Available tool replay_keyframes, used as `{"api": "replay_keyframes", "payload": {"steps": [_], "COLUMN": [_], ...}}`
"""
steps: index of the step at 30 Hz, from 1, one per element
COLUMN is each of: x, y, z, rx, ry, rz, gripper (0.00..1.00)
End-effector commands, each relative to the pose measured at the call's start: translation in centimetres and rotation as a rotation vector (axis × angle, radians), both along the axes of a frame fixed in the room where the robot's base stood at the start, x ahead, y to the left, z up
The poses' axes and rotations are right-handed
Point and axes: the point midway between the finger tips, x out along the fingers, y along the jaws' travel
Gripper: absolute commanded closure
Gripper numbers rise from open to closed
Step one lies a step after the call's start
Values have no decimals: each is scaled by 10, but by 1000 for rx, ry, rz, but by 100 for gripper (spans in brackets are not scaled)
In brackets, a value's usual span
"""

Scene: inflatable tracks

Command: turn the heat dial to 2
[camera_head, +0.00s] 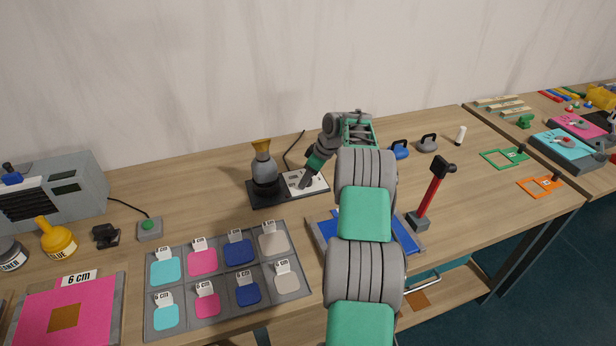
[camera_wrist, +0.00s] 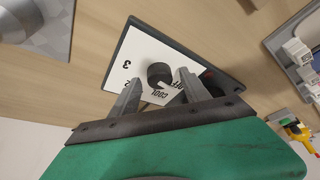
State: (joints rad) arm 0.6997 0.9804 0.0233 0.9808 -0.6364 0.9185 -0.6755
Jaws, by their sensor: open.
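The heat dial (camera_wrist: 160,75) is a dark round knob on a white panel with a dark border. Printed marks show around it in the wrist view, including "3", "OFF" and "COOL"; part of the panel is hidden behind my fingers. My gripper (camera_wrist: 160,88) is open, its two grey fingertips close to the dial, one on each side of its near edge. I cannot tell whether they touch it. In the head view the white panel (camera_head: 312,184) sits on a dark base beside a grey device with a tan top (camera_head: 263,165), and my gripper (camera_head: 306,183) is over it.
A tray of coloured pads (camera_head: 218,283) lies in front of the panel. A blue tray (camera_head: 325,232) is partly hidden by my arm. A red-handled hammer-like tool (camera_head: 431,195) stands to the right. A cable (camera_head: 290,150) runs behind the panel.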

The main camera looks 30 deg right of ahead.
Motion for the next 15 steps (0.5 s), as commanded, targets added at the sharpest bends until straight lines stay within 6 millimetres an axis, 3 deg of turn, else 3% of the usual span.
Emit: {"api": "replay_keyframes", "payload": {"steps": [2, 15], "x": [0, 0], "y": [0, 0], "z": [0, 0], "rx": [0, 0], "ry": [0, 0], "rz": [0, -1], "gripper": [47, 83]}}
